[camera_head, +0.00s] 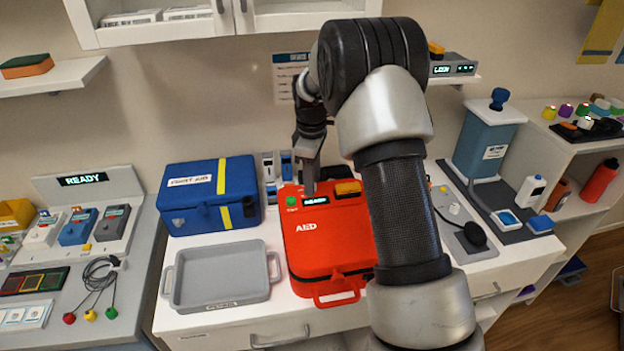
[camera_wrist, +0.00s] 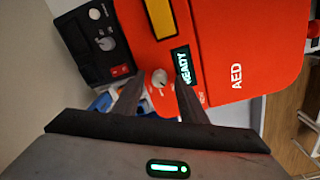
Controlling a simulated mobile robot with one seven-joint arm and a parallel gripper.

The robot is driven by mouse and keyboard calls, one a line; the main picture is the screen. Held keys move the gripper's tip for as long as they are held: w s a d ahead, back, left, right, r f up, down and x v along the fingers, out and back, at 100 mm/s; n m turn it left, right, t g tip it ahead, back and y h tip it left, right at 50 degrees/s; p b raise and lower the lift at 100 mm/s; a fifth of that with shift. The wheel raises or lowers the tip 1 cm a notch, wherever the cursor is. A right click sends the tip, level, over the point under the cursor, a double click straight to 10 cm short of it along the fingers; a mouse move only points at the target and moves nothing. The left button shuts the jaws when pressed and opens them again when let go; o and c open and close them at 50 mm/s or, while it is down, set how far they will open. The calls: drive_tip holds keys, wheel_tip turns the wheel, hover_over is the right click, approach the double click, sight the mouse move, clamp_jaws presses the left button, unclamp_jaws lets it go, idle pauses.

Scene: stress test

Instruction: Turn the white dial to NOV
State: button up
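A pale, whitish dial (camera_wrist: 159,78) sits on the red AED case (camera_wrist: 225,35), beside its READY display (camera_wrist: 181,65). Its month marks are too small to read. My gripper (camera_wrist: 156,83) is open; its two dark fingers stand either side of the dial in the wrist view, and I cannot tell whether they touch it. In the head view my gripper (camera_head: 308,190) points down at the upper left of the AED case (camera_head: 318,248) and hides the dial. A second, grey-white dial (camera_wrist: 106,43) is on a black device (camera_wrist: 82,45) behind the case.
A blue first aid box (camera_head: 200,205) and a grey tray (camera_head: 219,277) stand left of the case. A green button (camera_head: 291,200) lies close to my fingers. My arm covers the case's right side. A grey board with a black puck (camera_head: 470,236) lies right.

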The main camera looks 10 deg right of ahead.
drive_tip(key=shift+f, duration=0.25)
drive_tip(key=shift+c, duration=0.2)
clamp_jaws()
drive_tip(key=shift+m, duration=0.3)
drive_tip(key=m, duration=0.3)
drive_tip(key=shift+m, duration=0.3)
drive_tip(key=shift+w+m, duration=0.1)
drive_tip(key=shift+m, duration=2.2)
